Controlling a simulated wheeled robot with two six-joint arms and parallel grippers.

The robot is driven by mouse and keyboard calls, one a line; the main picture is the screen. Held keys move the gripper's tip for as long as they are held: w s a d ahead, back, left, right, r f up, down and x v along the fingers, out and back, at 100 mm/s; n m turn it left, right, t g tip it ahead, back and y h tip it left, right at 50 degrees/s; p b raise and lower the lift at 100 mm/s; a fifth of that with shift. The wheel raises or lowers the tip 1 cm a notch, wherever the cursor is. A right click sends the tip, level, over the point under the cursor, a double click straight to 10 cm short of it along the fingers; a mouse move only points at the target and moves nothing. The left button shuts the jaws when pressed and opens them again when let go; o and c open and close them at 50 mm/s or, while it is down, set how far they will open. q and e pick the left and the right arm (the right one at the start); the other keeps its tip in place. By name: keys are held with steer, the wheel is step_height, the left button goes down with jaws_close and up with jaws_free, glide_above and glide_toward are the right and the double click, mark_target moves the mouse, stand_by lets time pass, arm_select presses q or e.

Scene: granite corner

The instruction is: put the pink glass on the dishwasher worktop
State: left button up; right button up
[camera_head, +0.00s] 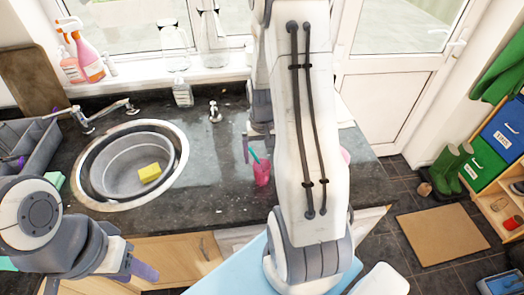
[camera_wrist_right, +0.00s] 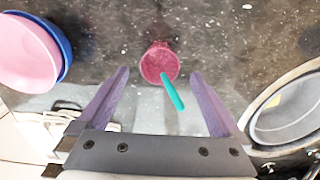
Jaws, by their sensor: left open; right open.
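The pink glass (camera_head: 262,172) stands on the dark speckled worktop (camera_head: 215,200), right of the sink, with a teal stick-like item in it. In the right wrist view the pink glass (camera_wrist_right: 159,62) is just past the fingertips, centred between them. My right gripper (camera_wrist_right: 160,74) is open and empty, with a purple finger on each side. In the head view, my right arm hides most of this gripper; a purple finger (camera_head: 246,150) shows beside the glass. My left gripper (camera_head: 143,270) is open at the lower left, in front of the counter, away from the glass.
A round sink (camera_head: 178,165) with a yellow sponge (camera_head: 149,172) is left of the glass. A pink bowl (camera_wrist_right: 25,55) in a blue one is on the other side. Bottles (camera_head: 182,92) and a soap dispenser (camera_head: 214,112) stand behind. The worktop around the glass is clear.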

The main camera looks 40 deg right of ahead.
steer(key=shift+r, duration=1.45)
steer(key=s+a+r+n, duration=0.1)
steer(key=a+r+n, duration=0.2)
steer(key=a, duration=0.6)
steer(key=s+a+r+n, duration=0.1)
steer(key=a+r+n, duration=0.25)
steer(key=a, duration=0.55)
steer(key=s+a+r+n, duration=0.2)
steer(key=s+a+n, duration=0.1)
steer(key=s+a, duration=0.3)
steer(key=s+a+r+n+y, duration=0.1)
steer(key=s+a+n, duration=0.3)
steer(key=s, duration=0.4)
steer(key=shift+a+r, duration=0.85)
steer(key=shift+a, duration=0.05)
step_height(320, 180, down, 4)
steer(key=b, duration=0.4)
steer(key=shift+f+b, duration=0.15)
steer(key=shift+b, duration=0.15)
